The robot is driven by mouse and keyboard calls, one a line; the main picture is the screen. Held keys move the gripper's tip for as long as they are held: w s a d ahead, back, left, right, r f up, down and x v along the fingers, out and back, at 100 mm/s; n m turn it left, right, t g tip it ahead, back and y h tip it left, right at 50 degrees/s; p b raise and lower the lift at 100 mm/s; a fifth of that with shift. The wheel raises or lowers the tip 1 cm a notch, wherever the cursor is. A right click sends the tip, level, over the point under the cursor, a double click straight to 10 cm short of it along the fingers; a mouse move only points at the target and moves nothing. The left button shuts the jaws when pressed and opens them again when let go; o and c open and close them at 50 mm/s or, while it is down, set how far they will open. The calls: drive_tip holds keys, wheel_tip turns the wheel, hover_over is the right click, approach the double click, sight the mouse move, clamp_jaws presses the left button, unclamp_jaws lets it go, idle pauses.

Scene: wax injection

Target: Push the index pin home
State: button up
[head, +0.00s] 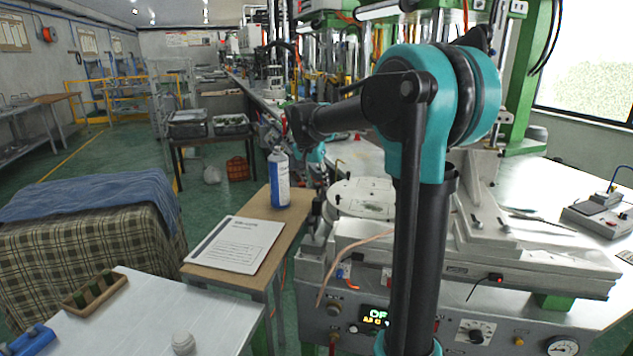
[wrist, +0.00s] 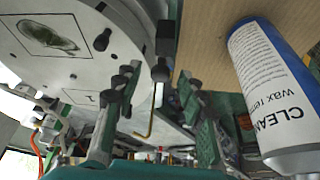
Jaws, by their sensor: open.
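The round plate (wrist: 75,60) fills the upper left of the wrist view; it also shows on the machine in the head view (head: 362,200). At its edge is a dark pin with a rounded black knob (wrist: 160,73), which I take for the index pin. A dark upright part beside the plate in the head view (head: 317,208) may be the same pin. My gripper (wrist: 160,84) is open, its two green-and-black fingers on either side of the knob in the picture. I see no contact, and cannot tell the depth gap or how far in the pin sits.
A blue-and-white wax cleaner bottle (head: 279,178) stands on a wooden side table (head: 262,245), close to the right finger in the wrist view (wrist: 275,95). A printed sheet (head: 235,243) lies there too. A bent brass rod (wrist: 150,122) shows between the fingers.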

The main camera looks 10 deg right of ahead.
clamp_jaws()
drive_tip(key=shift+s+f, duration=0.1)
drive_tip(key=shift+f, duration=0.75)
unclamp_jaws()
drive_tip(key=v, duration=1.2)
drive_tip(key=shift+f, duration=0.1)
